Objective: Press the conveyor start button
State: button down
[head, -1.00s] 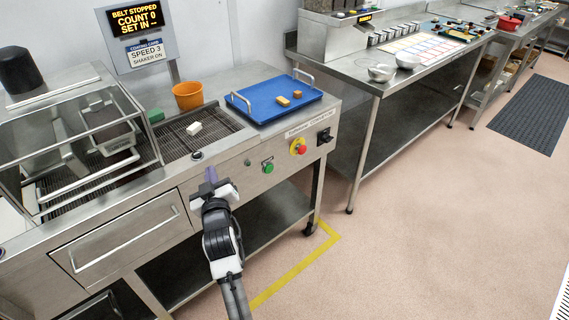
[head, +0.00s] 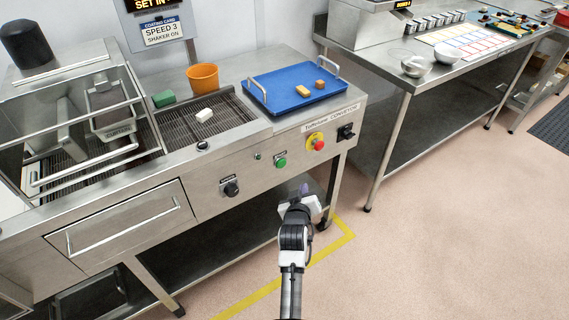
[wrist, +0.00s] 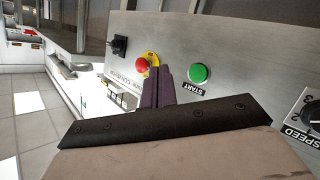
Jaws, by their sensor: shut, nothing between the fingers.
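The green start button (head: 281,162) is on the front panel of the conveyor, left of the red stop button (head: 318,144) on its yellow plate. In the wrist view the green button (wrist: 199,73) sits just right of my fingertips, with a START label under it, and the red button (wrist: 141,65) is just left of them. My gripper (head: 303,188) is in front of the panel, below the two buttons in the head view. Its purple fingers (wrist: 158,84) are closed together and empty. I cannot tell the exact gap between the fingertips and the panel.
A black speed knob (head: 231,188) and a black switch (head: 345,132) are on the same panel. Open floor lies to the right.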

aim_at(281, 164)
jog(key=w+a+b, duration=0.3)
jog(key=w+a, duration=0.2)
jog(key=w, duration=0.2)
jog(key=shift+a+b, duration=0.15)
jog(key=shift+b, duration=0.25)
jog(key=shift+w, duration=0.2)
dwell(1.9)
jog(key=shift+w+a, duration=0.2)
